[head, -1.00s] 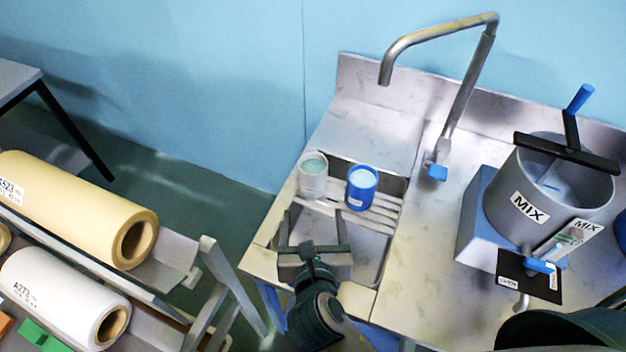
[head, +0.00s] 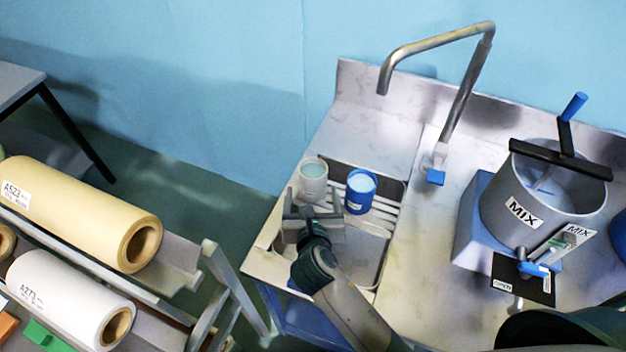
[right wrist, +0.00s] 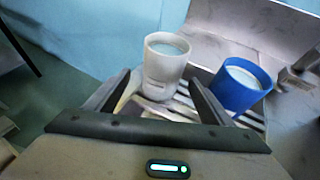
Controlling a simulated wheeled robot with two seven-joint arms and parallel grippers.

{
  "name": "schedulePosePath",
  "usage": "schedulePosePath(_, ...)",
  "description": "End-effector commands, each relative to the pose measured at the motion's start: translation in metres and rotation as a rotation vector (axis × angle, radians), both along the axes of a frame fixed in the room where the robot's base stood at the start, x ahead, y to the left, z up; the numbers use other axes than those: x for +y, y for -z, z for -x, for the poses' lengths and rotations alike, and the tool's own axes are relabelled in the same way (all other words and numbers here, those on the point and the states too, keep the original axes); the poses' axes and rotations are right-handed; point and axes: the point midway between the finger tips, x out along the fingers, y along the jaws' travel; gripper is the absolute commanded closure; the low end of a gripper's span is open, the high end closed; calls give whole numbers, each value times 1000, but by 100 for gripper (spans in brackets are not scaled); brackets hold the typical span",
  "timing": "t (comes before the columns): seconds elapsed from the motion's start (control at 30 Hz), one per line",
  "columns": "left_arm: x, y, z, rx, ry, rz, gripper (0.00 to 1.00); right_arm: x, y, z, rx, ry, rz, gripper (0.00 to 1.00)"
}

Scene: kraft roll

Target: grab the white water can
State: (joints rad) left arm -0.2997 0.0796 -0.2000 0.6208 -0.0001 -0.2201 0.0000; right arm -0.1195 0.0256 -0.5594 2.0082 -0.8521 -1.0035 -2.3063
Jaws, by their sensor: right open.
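The white water can (head: 312,186) stands upright at the left end of the slatted rack over the sink, with pale liquid inside. My right gripper (head: 311,211) is open and empty just on the near side of it. In the right wrist view, the white can (right wrist: 162,72) stands ahead, between the lines of the two spread fingers (right wrist: 160,86). Whether the fingertips reach beside it is hard to tell. My left gripper is not in view.
A blue can (head: 360,192) stands close to the right of the white can. A bent metal faucet (head: 462,95) rises behind the sink. A grey mixing pot (head: 545,195) stands further right. Paper rolls (head: 85,215) lie on a rack at left.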

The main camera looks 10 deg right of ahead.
Motion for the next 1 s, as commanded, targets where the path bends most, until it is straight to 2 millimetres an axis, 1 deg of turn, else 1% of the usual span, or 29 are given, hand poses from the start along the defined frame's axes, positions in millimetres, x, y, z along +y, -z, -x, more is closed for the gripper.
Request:
schedulePosePath(0.03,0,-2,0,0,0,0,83,-1,1,-5,-1,0,0,25)
schedulePosePath(0.13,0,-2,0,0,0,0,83,-2,4,-9,1,0,-1,25)
schedulePosePath(0.57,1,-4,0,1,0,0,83,-3,5,-13,0,0,-1,25)
schedulePosePath(0.67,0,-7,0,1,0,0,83,-5,6,-20,0,0,-1,25)
schedulePosePath(0.83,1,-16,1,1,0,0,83,-11,14,-38,2,0,-1,25)
schedulePosePath(1.0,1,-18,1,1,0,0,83,-14,22,-53,1,-1,-1,25)
